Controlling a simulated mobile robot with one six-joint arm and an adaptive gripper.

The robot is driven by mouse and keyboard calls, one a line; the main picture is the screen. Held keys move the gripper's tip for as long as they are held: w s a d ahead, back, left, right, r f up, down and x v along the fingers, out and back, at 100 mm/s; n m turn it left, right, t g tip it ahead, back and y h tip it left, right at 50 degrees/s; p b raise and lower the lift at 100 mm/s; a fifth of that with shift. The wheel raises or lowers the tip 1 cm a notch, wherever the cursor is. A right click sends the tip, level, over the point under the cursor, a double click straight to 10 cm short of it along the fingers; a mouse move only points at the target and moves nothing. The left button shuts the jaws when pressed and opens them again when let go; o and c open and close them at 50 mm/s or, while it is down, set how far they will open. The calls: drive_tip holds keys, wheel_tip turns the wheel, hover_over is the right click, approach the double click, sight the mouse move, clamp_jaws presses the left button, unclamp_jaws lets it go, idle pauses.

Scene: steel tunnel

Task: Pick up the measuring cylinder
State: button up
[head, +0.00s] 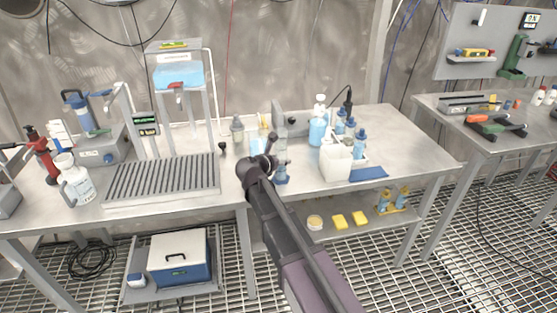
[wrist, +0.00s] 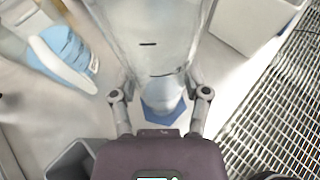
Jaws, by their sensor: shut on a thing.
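The measuring cylinder (wrist: 150,35) is clear, with a blue angular base (wrist: 164,112). In the wrist view it stands between the two fingers of my gripper (wrist: 161,82), which is shut on it. In the head view my gripper (head: 270,148) is at the front part of the middle bench, and the blue base (head: 281,178) shows just right of my arm. My arm hides part of the cylinder there. I cannot tell whether the base touches the bench.
A white container (head: 336,164) and blue-filled bottles (head: 317,130) stand close on the right. A ribbed drying tray (head: 163,180) lies left. The bench's front edge is close.

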sight(277, 151)
drive_tip(key=shift+r, duration=0.1)
wheel_tip(277, 151, up, 4)
drive_tip(key=p, duration=0.3)
drive_tip(key=shift+f+p, duration=0.25)
drive_tip(key=shift+p, duration=0.1)
drive_tip(key=s+a, duration=0.3)
drive_tip(key=s, duration=0.4)
drive_tip(key=s+a+r+p, duration=0.1)
drive_tip(key=s+a, duration=0.3)
drive_tip(key=s, duration=0.3)
drive_tip(key=shift+s, duration=0.2)
drive_tip(key=shift+r, duration=0.1)
